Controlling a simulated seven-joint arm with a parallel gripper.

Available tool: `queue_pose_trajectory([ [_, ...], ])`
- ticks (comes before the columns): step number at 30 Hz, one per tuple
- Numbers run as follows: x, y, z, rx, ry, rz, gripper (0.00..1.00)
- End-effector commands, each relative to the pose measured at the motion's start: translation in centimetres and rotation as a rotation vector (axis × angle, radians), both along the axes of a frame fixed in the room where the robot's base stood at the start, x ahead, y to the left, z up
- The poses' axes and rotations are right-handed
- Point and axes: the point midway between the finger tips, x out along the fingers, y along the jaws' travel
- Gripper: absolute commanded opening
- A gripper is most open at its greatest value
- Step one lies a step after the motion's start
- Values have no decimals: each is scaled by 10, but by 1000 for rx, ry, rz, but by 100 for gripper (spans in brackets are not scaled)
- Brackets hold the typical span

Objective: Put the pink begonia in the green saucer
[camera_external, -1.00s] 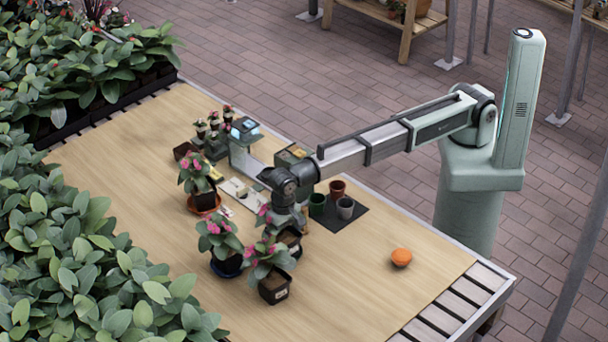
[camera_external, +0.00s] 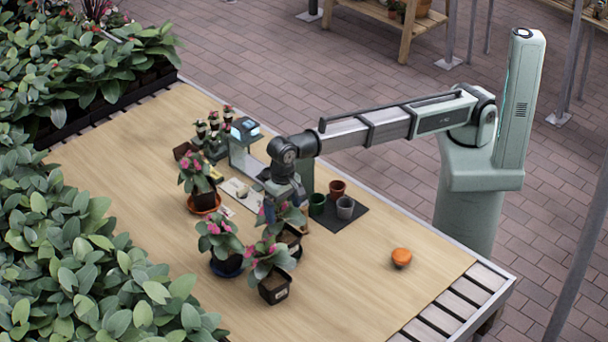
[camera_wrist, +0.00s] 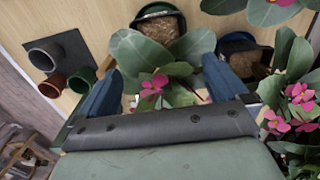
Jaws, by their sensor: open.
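My gripper (camera_external: 286,205) is open, above the leaves of a pink begonia (camera_external: 291,215) whose dark pot stands on the table. In the wrist view its two blue fingers flank leaves and a pink flower (camera_wrist: 154,86), with nothing clamped. Other pink begonias are close by: one in front in a black pot (camera_external: 274,289), one on a dark blue saucer (camera_external: 226,268), one on an orange saucer (camera_external: 203,206).
Green (camera_external: 317,205), terracotta (camera_external: 337,188) and grey (camera_external: 345,208) empty pots stand on a dark mat to the right. An orange object (camera_external: 401,257) lies farther right. Small potted plants and a grey device (camera_external: 245,129) stand behind. The table's right front is clear.

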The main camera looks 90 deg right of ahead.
Motion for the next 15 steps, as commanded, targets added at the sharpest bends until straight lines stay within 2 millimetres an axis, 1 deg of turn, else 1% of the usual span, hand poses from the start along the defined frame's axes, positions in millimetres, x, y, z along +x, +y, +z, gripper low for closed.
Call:
queue_pose_trajectory([
  [1,0,0,6,1,-1,0,100],
  [6,0,0,15,-1,1,0,100],
  [15,0,0,17,-1,1,0,100],
])
